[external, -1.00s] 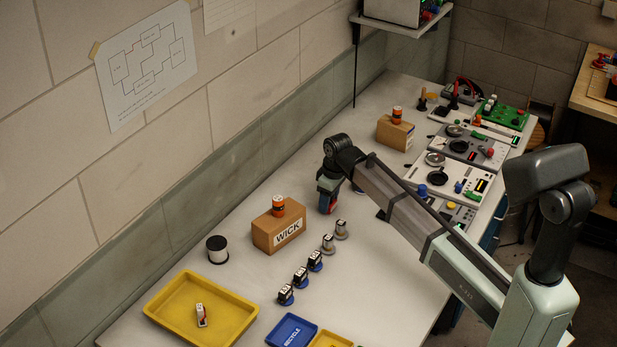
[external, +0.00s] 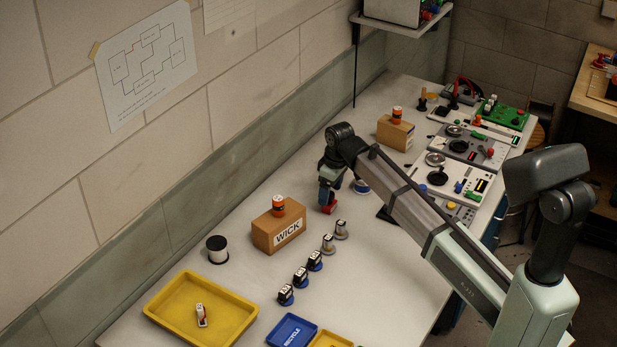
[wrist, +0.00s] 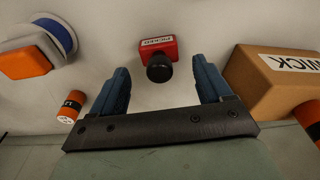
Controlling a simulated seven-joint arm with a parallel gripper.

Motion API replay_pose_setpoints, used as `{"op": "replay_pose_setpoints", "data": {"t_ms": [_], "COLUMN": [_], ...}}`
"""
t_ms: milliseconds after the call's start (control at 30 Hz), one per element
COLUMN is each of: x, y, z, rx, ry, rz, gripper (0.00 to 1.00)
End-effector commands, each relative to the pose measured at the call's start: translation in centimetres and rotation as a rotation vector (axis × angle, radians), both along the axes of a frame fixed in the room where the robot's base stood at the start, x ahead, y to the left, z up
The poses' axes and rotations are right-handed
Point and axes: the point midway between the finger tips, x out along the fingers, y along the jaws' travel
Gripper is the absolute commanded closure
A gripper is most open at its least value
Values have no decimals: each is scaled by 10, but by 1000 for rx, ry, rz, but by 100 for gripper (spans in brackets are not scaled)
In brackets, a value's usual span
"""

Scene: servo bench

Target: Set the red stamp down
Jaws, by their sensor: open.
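The red stamp (wrist: 158,48) with a round black knob stands on the bench top, knob toward the wrist camera. It also shows as a red block (external: 328,209) below my gripper in the external view. My gripper (wrist: 161,80) is open. Its two blue fingers are on either side of the stamp's knob with clear gaps, and nothing is held.
A WICK box (wrist: 272,80) with an orange cylinder (wrist: 308,115) on it stands close on the right in the wrist view. At left are a blue-rimmed spool (wrist: 58,33), an orange-and-white item (wrist: 30,55) and an orange cylinder (wrist: 72,104).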

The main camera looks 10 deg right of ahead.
Motion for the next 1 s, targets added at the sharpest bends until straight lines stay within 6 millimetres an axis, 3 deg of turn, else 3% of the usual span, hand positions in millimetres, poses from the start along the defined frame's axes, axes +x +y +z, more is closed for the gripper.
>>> {"op": "replay_pose_setpoints", "data": {"t_ms": [300, 500, 1000], "x": [-4, -6, -6], "y": [-5, -6, -8], "z": [56, 75, 81], "rx": [2, 1, 0], "ry": [-3, -1, -1], "rz": [0, 0, -1], "gripper": [22, 22, 22]}}
